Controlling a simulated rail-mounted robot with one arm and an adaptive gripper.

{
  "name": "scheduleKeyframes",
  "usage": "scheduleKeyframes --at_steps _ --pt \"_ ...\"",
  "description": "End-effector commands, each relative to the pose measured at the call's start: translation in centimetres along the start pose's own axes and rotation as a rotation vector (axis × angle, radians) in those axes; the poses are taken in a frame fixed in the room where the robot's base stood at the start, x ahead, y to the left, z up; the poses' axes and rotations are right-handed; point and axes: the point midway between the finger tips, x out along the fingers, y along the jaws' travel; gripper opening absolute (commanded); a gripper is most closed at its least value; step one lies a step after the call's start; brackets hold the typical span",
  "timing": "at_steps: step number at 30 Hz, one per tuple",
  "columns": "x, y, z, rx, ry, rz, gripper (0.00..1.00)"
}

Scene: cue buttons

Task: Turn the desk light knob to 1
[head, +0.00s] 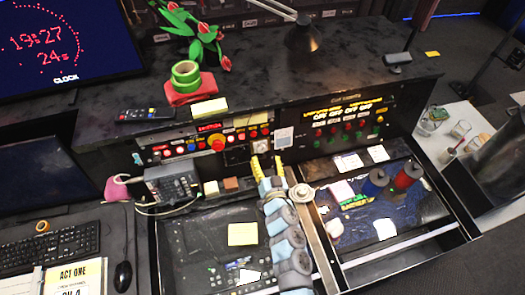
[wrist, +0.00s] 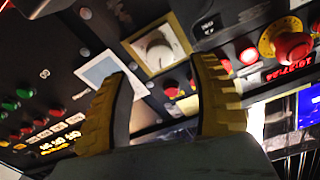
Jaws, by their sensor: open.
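The round white-grey knob (wrist: 158,50) sits in a square yellow-framed plate on the dark panel in the wrist view. I take it for the desk light knob; its markings are too small to read. My gripper (wrist: 162,70) is open, its yellow ribbed fingers reaching toward the panel on either side of the knob in the picture. I cannot tell whether they touch it. The head view shows my gripper (head: 266,164) low in front of the console, near the middle. There the knob is too small to make out clearly.
A red mushroom button on a yellow base (wrist: 290,45) and small red buttons sit close to the knob. A white square card (wrist: 103,72) is on its other side.

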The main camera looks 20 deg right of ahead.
Motion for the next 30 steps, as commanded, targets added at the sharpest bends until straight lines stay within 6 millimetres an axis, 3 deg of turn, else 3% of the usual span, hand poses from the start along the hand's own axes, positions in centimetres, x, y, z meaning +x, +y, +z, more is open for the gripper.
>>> scheduleKeyframes --at_steps 12,26,27,30 --pt "3.5 0.0 0.1 0.0 -0.001 0.0 0.61" --pt "4.2 0.0 0.1 0.0 -0.001 -0.001 0.61" --pt "4.1 0.0 0.1 0.0 -0.001 -0.001 0.58" --pt "4.1 0.0 0.1 0.0 -0.001 -0.001 0.3"
